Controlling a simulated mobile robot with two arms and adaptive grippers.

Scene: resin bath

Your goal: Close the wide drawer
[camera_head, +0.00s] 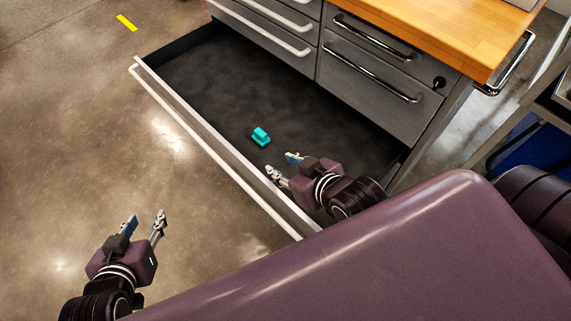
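The wide drawer (190,119) is pulled far out of the grey cabinet, low down, with a long white handle bar (215,150) along its front. A small teal object (261,137) lies on its dark floor. My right gripper (279,165) is open and empty, over the drawer's near right part, close to the front panel; I cannot tell whether it touches the panel. My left gripper (145,222) is open and empty, above the floor in front of the drawer, apart from the handle. My own body hides the drawer's near right corner.
Above the wide drawer are shut grey drawers (375,85) with bar handles and a wooden worktop (440,30). A metal cart or shelf with a blue item (535,150) stands at the right. The concrete floor (70,150) at the left is clear, with a yellow mark (126,22).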

